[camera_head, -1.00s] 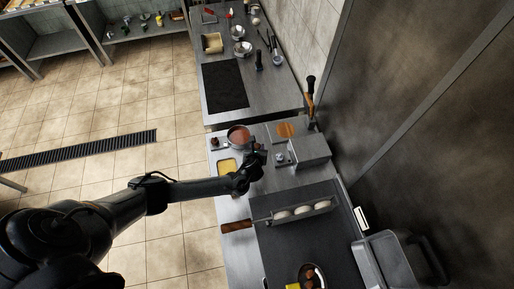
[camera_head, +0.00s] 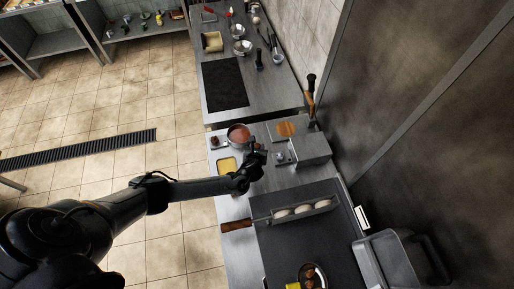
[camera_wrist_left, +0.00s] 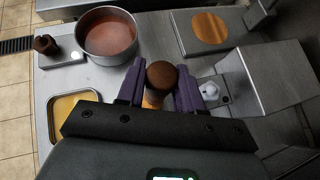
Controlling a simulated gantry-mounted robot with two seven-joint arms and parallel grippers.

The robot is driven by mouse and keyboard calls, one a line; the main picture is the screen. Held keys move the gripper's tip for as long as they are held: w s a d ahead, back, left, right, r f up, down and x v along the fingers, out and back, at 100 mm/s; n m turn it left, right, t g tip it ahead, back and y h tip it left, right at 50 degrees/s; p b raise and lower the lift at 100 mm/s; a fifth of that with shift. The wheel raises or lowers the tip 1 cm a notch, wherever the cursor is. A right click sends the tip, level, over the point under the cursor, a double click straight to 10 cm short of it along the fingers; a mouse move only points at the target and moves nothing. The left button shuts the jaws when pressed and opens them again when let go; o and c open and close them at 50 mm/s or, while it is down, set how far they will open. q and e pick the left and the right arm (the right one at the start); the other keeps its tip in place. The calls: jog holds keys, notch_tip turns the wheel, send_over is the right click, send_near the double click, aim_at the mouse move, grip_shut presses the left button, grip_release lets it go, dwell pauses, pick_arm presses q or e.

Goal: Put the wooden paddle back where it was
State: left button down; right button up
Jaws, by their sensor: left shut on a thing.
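My left gripper (camera_head: 260,152) is over the far part of the near counter, beside the red-filled pot. In the left wrist view its two purple fingers (camera_wrist_left: 160,88) are shut on a brown, round-ended handle with lighter wood below it, which I take to be the wooden paddle (camera_wrist_left: 162,74). The handle's end faces the wrist camera. The rest of the paddle is hidden below the handle and gripper, so I cannot tell whether it touches the counter. My right gripper is not in view.
The pot (camera_head: 238,134) with red contents and a yellow-filled tray (camera_head: 227,164) stand close by. A grey metal box (camera_head: 310,150) is to the right, with an orange-brown disc (camera_head: 286,129) behind. A wood-handled tray (camera_head: 292,212) holds white pieces nearer me.

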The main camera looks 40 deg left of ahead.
pick_arm(q)
jog(key=shift+f, duration=0.1)
jog(key=c, duration=0.7)
grip_release()
jog(key=shift+o, duration=0.2)
jog(key=p+v, duration=0.1)
jog(key=v, duration=0.9)
jog(key=shift+s+d+r, duration=0.15)
jog(key=shift+s+r, duration=0.05)
jog(key=shift+s, duration=0.1)
